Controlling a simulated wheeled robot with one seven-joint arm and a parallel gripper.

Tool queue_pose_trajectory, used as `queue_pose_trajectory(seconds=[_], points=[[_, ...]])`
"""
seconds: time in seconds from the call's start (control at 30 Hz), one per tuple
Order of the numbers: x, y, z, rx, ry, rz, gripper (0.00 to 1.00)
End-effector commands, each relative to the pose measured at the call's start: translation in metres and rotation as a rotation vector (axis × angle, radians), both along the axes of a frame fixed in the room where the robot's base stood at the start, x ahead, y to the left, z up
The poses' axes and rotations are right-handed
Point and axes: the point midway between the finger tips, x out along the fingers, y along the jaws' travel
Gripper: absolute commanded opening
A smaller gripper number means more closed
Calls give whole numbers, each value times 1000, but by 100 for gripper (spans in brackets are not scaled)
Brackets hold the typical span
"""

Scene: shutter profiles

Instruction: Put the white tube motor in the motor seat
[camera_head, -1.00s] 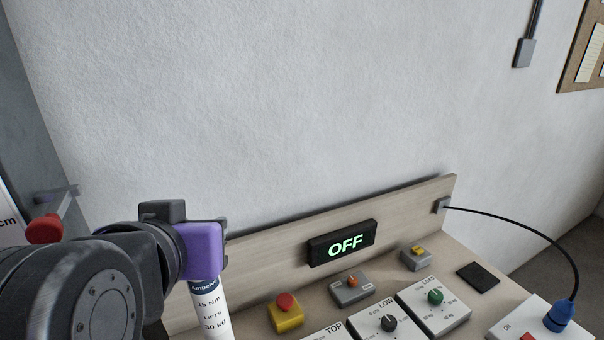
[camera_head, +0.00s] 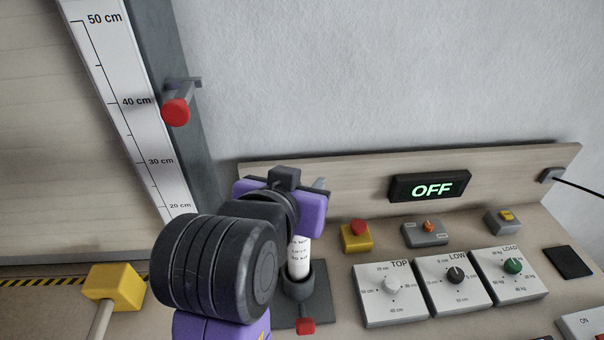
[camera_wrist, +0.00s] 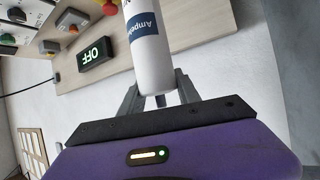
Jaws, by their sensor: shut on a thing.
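The white tube motor (camera_head: 299,258) stands about upright below my gripper (camera_head: 306,212), which is shut on its upper end. In the wrist view the white tube (camera_wrist: 150,62) with its dark blue label sits between the two grey fingers of my gripper (camera_wrist: 159,98). The motor seat (camera_head: 298,288) is a dark round cup on a dark base plate with a red knob at its front. The tube's lower end goes out of sight at the cup's rim. I cannot tell how deep it sits. My arm covers the left part of the seat.
A yellow block (camera_head: 113,283) with a handle stands left of my arm. A red emergency button (camera_head: 357,232) on a yellow box and several dial panels (camera_head: 391,290) lie right of the seat. The OFF display (camera_head: 429,186) is on the back board. A ruler (camera_head: 125,100) stands at left.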

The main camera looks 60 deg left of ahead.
Motion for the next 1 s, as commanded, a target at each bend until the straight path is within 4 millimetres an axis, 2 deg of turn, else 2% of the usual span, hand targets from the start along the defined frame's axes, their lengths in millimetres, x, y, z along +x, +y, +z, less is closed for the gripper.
queue_pose_trajectory(seconds=[0.2,0.23,0.33,0.73,0.87,1.0], points=[[0,0,1,6,-4,0,0],[0,0,-2,0,0,0,43],[0,0,-2,0,0,0,61],[-2,-2,2,1,-1,0,61],[-13,-11,10,2,-2,1,61],[-32,-27,24,4,-2,0,61]])
